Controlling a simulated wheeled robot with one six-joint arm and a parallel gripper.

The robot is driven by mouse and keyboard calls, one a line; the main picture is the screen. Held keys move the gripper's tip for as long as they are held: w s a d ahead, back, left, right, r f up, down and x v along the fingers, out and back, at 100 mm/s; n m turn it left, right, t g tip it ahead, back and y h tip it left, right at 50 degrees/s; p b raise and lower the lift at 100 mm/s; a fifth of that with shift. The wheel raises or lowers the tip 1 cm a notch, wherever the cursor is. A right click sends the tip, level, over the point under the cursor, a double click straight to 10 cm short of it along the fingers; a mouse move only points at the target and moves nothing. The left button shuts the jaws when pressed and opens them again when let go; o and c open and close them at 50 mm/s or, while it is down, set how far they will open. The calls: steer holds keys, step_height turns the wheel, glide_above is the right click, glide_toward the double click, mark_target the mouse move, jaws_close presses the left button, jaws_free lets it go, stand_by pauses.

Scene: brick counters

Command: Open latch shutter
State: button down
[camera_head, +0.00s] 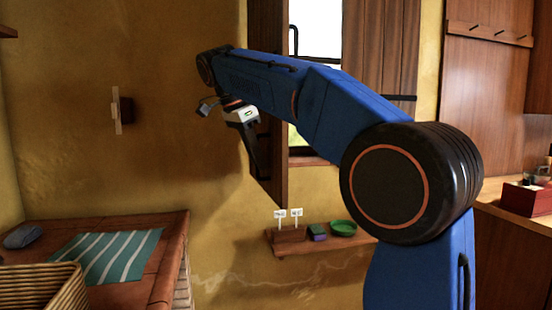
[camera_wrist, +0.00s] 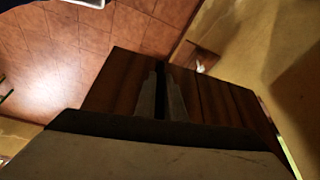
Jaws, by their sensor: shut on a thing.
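The window (camera_head: 315,28) is bright between two brown wooden shutters. The left shutter (camera_head: 279,175) stands swung out from the wall, partly hidden behind my blue arm. The right shutter (camera_head: 381,50) stands open on the other side, with a dark bar (camera_head: 398,98) near its lower part. My gripper (camera_head: 254,172) is at the left shutter's face, below the arm. In the wrist view my gripper (camera_wrist: 161,92) has its two fingers closed around a narrow dark piece against the shutter's boards (camera_wrist: 215,101). Whether this piece is the latch is too dark to tell.
A small wall shelf (camera_head: 320,244) below the window holds a green bowl (camera_head: 343,228) and small items. A brick counter (camera_head: 166,250) with a striped cloth (camera_head: 117,256) and a basket (camera_head: 45,287) is at left. Another counter (camera_head: 515,222) with a red box (camera_head: 527,198) is at right.

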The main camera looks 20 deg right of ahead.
steer(key=shift+w+a+m+g, duration=0.15)
steer(key=shift+w+a+m, duration=0.2)
steer(key=shift+a, duration=0.6)
steer(key=shift+w+a+m+g, duration=0.15)
steer(key=shift+a+m, duration=0.3)
steer(key=shift+a, duration=0.45)
steer(key=c, duration=1.8)
jaws_free()
steer(key=shift+c, duration=0.2)
